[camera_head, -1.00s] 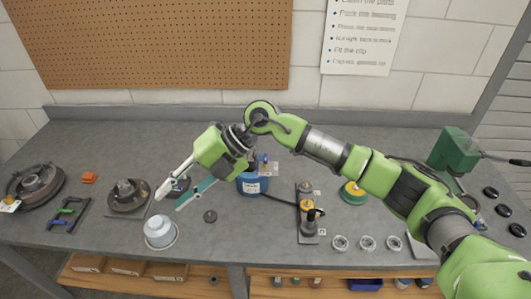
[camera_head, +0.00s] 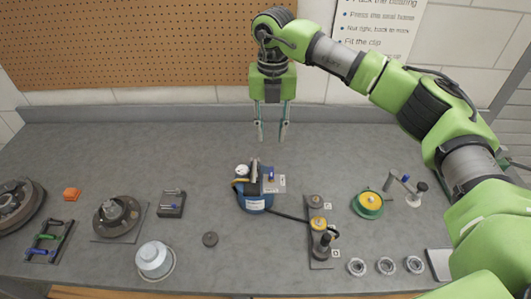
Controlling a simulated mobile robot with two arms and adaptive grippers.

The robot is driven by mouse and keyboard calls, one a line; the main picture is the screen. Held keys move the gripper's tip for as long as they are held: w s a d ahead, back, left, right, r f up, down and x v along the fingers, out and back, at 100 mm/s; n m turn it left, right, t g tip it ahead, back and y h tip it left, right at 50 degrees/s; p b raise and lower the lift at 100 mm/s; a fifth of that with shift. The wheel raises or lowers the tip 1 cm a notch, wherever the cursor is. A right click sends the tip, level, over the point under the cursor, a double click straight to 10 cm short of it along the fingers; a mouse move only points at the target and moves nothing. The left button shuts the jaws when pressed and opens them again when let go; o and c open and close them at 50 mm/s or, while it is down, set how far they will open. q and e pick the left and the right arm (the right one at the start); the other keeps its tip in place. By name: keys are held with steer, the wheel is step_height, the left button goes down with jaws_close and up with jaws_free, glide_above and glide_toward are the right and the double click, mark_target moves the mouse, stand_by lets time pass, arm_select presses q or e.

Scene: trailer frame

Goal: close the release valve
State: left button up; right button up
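A blue canister-like unit (camera_head: 257,203) stands near the middle of the bench, with a round white gauge (camera_head: 242,170) and dark fittings on top. A small labelled plate (camera_head: 276,184) shows at its right side. I cannot make out which fitting is the release valve, or whether it is open. My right gripper (camera_head: 272,136) points down with its two fingers apart and nothing between them. In the picture it is above the blue unit, apart from it. My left gripper is out of view.
A dark hose runs from the blue unit to a plate with upright fittings (camera_head: 320,238). A green-rimmed disc (camera_head: 368,203) lies right. The back of the bench is clear.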

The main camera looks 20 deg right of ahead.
steer(key=p, duration=0.4)
glide_above(271, 171)
steer(key=f, duration=0.6)
steer(key=shift+s+d+f, duration=0.1)
steer(key=shift+s+f, duration=0.15)
steer(key=shift+f, duration=0.1)
steer(key=f, duration=0.3)
steer(key=shift+w+f+p, duration=0.2)
steer(key=shift+w+p, duration=0.1)
steer(key=shift+p, duration=0.05)
step_height(271, 171, down, 3)
steer(key=shift+r+p, duration=0.15)
steer(key=shift+p, duration=0.25)
steer(key=shift+f, duration=0.25)
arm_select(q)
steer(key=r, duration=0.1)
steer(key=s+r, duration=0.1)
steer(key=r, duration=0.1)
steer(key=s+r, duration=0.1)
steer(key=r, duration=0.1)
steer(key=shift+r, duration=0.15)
arm_select(e)
jaws_close()
